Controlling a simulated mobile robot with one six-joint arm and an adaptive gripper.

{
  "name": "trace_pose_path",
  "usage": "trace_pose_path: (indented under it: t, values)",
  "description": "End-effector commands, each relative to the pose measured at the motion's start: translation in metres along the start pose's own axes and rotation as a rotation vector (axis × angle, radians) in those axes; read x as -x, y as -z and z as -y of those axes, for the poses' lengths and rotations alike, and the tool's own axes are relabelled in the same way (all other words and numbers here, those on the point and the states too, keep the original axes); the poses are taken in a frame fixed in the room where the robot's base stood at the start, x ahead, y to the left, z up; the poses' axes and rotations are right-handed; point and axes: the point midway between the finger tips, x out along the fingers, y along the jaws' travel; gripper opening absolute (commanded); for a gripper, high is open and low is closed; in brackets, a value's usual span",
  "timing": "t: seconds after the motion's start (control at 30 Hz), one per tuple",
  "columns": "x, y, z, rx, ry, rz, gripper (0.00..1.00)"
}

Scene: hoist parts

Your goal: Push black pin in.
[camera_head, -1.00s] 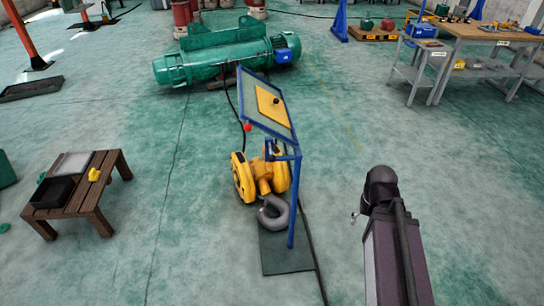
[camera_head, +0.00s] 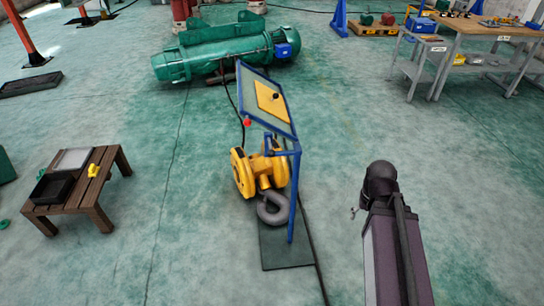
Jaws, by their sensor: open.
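A small black pin (camera_head: 276,97) stands out from the yellow plate (camera_head: 269,100) on a tilted, blue-framed panel (camera_head: 281,122). The pin is too small here to tell how far it stands out. A red ball-shaped knob (camera_head: 247,123) is at the panel's left edge. My gripper is not in view. Part of my own dark arm shows at the lower right, to the right of the panel and apart from it.
Below the panel are a yellow hoist block (camera_head: 245,176) and its grey hook (camera_head: 273,209), by a dark base plate (camera_head: 284,250). A wooden table (camera_head: 108,176) stands left, a green hoist drum (camera_head: 200,62) behind, and a workbench (camera_head: 488,32) back right. Open floor lies between.

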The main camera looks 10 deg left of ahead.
Motion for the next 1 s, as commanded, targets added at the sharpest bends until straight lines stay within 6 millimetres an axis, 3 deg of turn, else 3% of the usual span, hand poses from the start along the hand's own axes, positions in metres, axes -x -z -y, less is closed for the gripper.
trace_pose_path:
  t: [0.37, 0.67, 1.0]
  values:
    - [-0.015, 0.013, 0.006, 0.14, -0.094, -0.044, 0.78]
    - [-0.041, 0.052, 0.029, 0.58, -0.397, -0.147, 0.78]
    - [-0.045, 0.099, 0.087, 1.162, -0.841, -0.21, 0.78]
